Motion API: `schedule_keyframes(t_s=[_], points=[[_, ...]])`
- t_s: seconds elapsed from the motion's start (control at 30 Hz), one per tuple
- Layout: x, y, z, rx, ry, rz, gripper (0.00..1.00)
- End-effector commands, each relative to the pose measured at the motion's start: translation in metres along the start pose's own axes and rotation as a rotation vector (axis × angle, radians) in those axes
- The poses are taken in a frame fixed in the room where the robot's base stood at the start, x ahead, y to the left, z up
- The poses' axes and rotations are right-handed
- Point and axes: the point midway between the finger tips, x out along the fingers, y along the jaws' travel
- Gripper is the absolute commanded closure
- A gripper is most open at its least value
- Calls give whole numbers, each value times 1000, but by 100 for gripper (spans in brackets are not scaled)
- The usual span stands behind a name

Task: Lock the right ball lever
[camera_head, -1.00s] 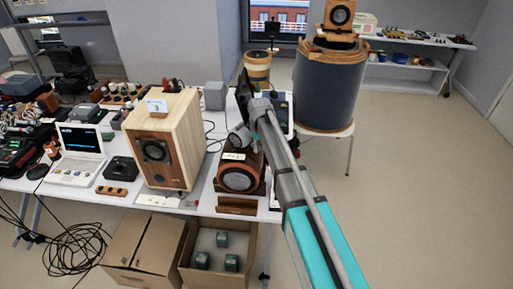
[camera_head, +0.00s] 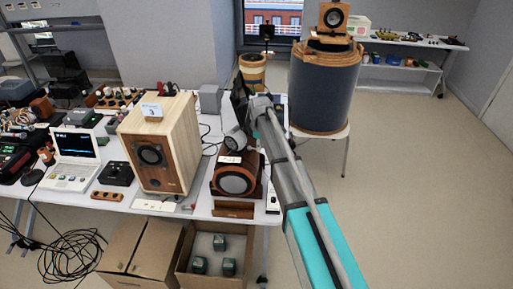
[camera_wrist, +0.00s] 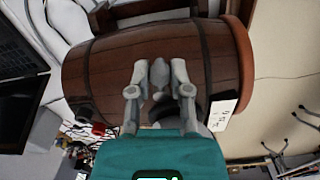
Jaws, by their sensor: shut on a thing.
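A wooden barrel-shaped speaker (camera_head: 226,180) with a dark round cone lies on its side at the table's front edge, in a wooden stand. In the wrist view its brown staves and dark hoops (camera_wrist: 110,75) fill the middle. My gripper (camera_wrist: 160,75) is over the barrel, its two grey fingers closed on a small grey piece (camera_wrist: 160,72) that looks like the ball lever. I cannot tell whether this is the right lever or whether it is locked. In the head view my arm hides most of the area behind the speaker, and the fingers are not clear.
A tall pale wood speaker (camera_head: 181,140) stands left of the barrel speaker, near a white laptop (camera_head: 75,145). Open cardboard boxes (camera_head: 182,270) sit on the floor under the table (camera_head: 150,203). A large dark blue drum (camera_head: 325,90) stands behind on the right. The right floor is clear.

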Motion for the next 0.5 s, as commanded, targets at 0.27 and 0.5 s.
schedule_keyframes(t_s=[0.27,0.5], points=[[0,6,3,-111,-6,0,100],[0,7,3,-133,-6,1,100]])
